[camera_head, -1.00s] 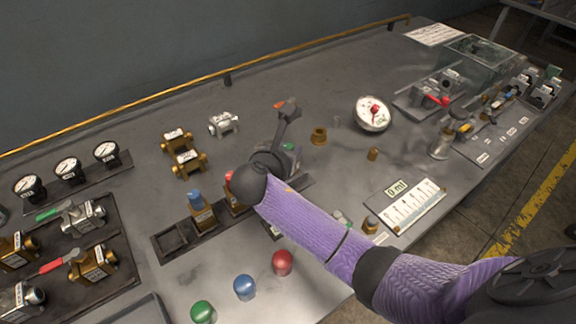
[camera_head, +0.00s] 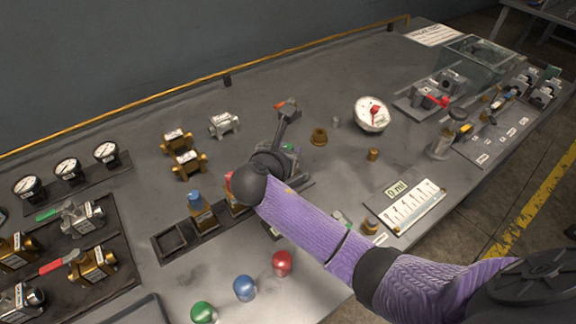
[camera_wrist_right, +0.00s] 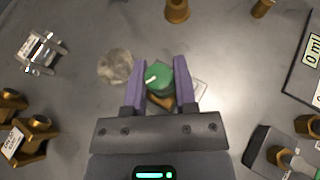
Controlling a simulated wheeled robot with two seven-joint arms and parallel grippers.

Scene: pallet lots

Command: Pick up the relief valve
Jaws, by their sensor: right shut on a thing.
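A relief valve with a green cap (camera_wrist_right: 160,78) and a brass body stands between the purple fingers of my right gripper (camera_wrist_right: 158,88) in the right wrist view. The fingers are shut on it from both sides. Its lower body is mostly hidden by the gripper. In the head view only a bit of the green cap (camera_head: 290,147) shows beside my dark wrist, over the rack. A blue-capped valve (camera_head: 199,208) and a partly hidden red-capped one (camera_head: 231,184) stand in the rack (camera_head: 171,240) to the left. My left gripper is not in view.
Green (camera_head: 203,312), blue (camera_head: 244,288) and red (camera_head: 281,263) caps stand at the front edge. Brass fittings (camera_head: 186,162), a silver fitting (camera_head: 223,124), a round gauge (camera_head: 371,114) and a 0 ml scale (camera_head: 411,206) surround the arm. The bench behind is mostly clear.

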